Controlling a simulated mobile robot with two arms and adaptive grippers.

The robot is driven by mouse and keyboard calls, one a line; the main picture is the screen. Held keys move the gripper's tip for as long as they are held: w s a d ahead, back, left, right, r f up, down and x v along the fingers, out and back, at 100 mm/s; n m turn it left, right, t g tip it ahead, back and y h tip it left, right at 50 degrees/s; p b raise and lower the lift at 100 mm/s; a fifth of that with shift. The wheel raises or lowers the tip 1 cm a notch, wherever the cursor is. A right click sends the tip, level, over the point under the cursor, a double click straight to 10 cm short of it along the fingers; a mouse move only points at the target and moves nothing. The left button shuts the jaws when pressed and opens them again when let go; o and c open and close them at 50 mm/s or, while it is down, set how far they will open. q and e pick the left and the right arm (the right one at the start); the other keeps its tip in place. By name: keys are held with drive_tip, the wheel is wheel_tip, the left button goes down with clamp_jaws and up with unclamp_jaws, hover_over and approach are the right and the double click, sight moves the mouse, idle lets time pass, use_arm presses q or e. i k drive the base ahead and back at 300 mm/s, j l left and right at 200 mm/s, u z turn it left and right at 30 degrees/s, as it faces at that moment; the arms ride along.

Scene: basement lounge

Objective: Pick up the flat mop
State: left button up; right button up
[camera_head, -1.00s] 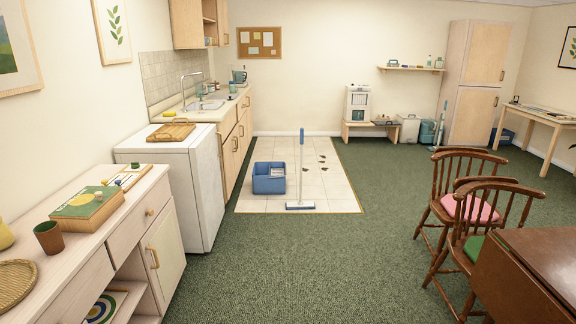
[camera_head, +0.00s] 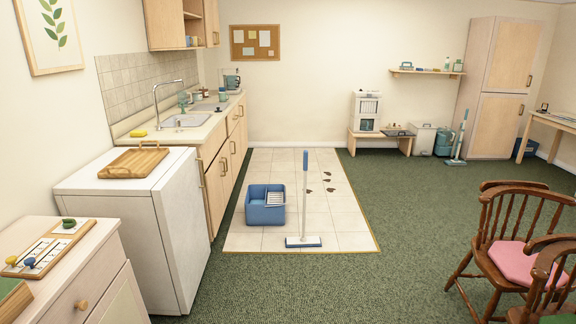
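The flat mop (camera_head: 305,201) stands upright on the pale tiled floor patch (camera_head: 343,224), ahead of me near the middle of the head view. It has a blue grip at the top, a light pole and a flat blue-and-white head resting near the front edge of the tiles. A blue bucket (camera_head: 264,212) with a light grey wringer stands just left of it, apart from the pole. Neither of my grippers shows in the head view.
A white appliance (camera_head: 150,230) and kitchen counter (camera_head: 215,175) line the left side. A wooden chair with a pink cushion (camera_head: 519,263) stands at the right. Dark marks (camera_head: 328,180) lie on the tiles behind the mop. Green carpet (camera_head: 330,285) before the tiles is clear.

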sight(304, 241)
drive_tip(key=i, duration=3.6)
